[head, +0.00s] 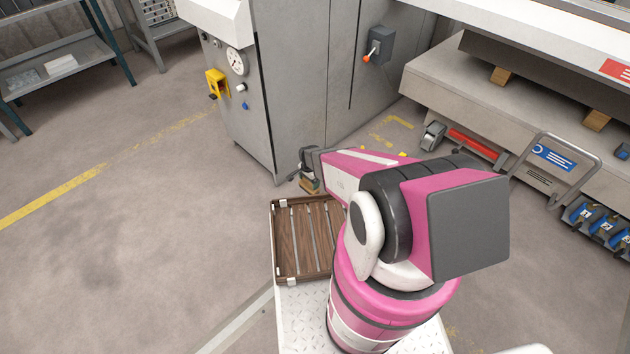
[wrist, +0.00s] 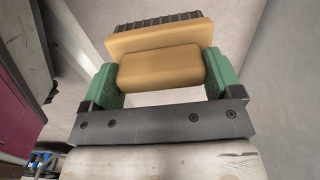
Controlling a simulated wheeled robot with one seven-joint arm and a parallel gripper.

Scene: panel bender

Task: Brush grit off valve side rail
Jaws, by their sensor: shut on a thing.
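My gripper (head: 307,177) is low beside the near bottom corner of the grey machine cabinet (head: 308,75). In the wrist view, my gripper (wrist: 161,78) has its green fingers shut on the tan block of a brush (wrist: 160,66). The brush's dark bristles (wrist: 158,22) point away from my palm. The brush (head: 310,186) shows small in the head view, partly hidden by my wrist. Whether the bristles touch anything cannot be told. I cannot pick out the valve side rail or any grit on it.
A slatted wooden tray (head: 293,240) sits below my arm. The cabinet carries a gauge (head: 237,61), a yellow guarded fitting (head: 217,82) and an orange-handled switch (head: 378,46). A cart handle (head: 585,148) and blue items (head: 583,213) stand right. Floor at left is clear.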

